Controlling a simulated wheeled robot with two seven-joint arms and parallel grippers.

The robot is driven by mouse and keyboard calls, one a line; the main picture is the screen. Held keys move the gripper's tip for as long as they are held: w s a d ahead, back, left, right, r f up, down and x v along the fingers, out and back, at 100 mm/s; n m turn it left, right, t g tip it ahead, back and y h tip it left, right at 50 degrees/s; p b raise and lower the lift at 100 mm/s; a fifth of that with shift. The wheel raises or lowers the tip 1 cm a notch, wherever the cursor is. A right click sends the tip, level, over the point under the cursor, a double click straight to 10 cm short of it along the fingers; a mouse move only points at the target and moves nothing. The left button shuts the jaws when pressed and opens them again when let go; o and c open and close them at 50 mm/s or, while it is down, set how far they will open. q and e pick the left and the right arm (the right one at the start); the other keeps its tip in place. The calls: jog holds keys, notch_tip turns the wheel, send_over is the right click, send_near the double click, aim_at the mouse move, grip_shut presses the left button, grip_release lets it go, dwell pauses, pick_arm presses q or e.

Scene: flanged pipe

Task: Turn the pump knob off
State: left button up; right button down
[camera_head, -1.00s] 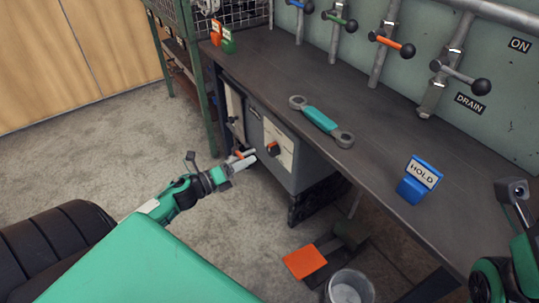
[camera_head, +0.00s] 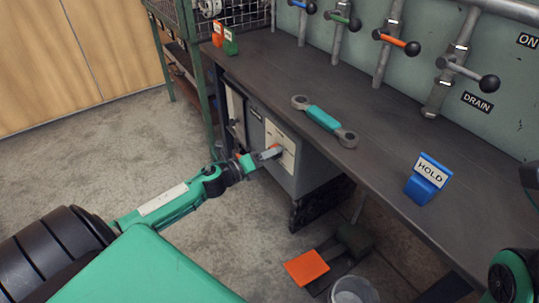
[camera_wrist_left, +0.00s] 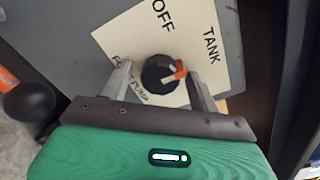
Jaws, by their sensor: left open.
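The pump knob (camera_wrist_left: 160,75) is round and black, with an orange-tipped pointer on its right side in the left wrist view. It sits on a cream plate (camera_wrist_left: 215,75) marked OFF above the knob and TANK at upper right; further lettering at lower left is partly hidden by a finger. The plate also shows in the head view (camera_head: 289,158), on the grey cabinet under the bench. My left gripper (camera_wrist_left: 160,85) is open, with one finger on each side of the knob; contact cannot be told. In the head view, my left gripper (camera_head: 268,154) largely covers the knob. My right gripper is out of view.
A wrench (camera_head: 325,120) and a blue HOLD sign (camera_head: 425,182) rest on the bench (camera_head: 385,150). Several levers on pipes line the wall behind. An orange pedal (camera_head: 306,268) and a bucket (camera_head: 354,291) stand on the floor. The left floor is open.

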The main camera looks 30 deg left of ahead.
pick_arm(q)
jog(key=shift+c, duration=0.4)
jog(key=c, duration=0.9)
